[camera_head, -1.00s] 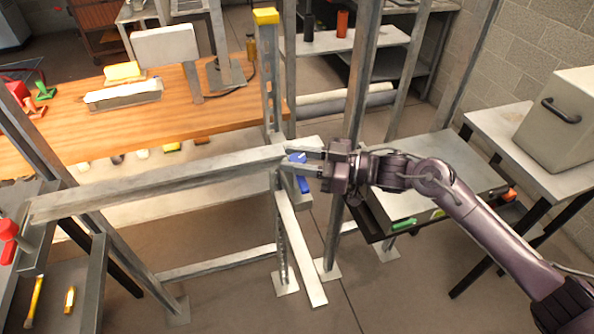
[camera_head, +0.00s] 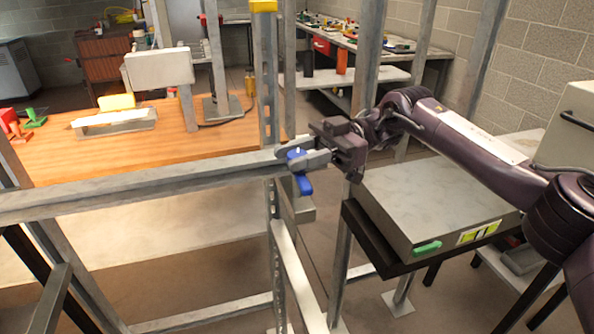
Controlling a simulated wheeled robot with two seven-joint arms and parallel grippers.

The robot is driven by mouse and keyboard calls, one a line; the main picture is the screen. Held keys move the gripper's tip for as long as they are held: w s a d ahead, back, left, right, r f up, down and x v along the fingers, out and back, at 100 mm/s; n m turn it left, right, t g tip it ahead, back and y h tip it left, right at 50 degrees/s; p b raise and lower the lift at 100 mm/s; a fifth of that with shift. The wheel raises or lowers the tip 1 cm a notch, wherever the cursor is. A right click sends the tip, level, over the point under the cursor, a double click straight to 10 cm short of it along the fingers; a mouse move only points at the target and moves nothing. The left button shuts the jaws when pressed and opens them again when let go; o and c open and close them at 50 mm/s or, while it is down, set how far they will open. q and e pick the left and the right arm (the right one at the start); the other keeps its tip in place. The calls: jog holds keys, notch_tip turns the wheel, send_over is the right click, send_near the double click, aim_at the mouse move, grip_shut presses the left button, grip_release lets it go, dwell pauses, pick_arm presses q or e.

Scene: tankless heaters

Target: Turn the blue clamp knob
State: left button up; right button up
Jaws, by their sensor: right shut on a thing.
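The blue clamp knob (camera_head: 304,184) is at the right end of a horizontal grey metal beam (camera_head: 150,191), where the beam meets an upright post. Its lever part hangs down, and a smaller blue part shows above it. My right gripper (camera_head: 302,160) reaches in from the right and is shut on the blue clamp knob. Its fingers cover part of the knob, so the exact contact is hidden. My left gripper is out of view.
Grey metal uprights (camera_head: 365,90) stand close behind my right gripper. A grey case (camera_head: 435,195) with a green handle sits on a dark stand at the right. A wooden bench (camera_head: 60,160) lies behind the beam.

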jog(key=shift+n+g, duration=0.4)
jog(key=shift+r+n+g+h, duration=0.1)
jog(key=shift+n+g+h, duration=0.4)
jog(key=shift+g+h, duration=0.2)
jog(key=shift+n+g+h+p, duration=0.75)
jog(key=shift+n+g+h, duration=0.25)
jog(key=shift+g+h, duration=0.1)
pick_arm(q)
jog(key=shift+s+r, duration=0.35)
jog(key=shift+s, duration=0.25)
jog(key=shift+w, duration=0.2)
pick_arm(e)
jog(key=o, duration=1)
jog(key=shift+c, duration=0.2)
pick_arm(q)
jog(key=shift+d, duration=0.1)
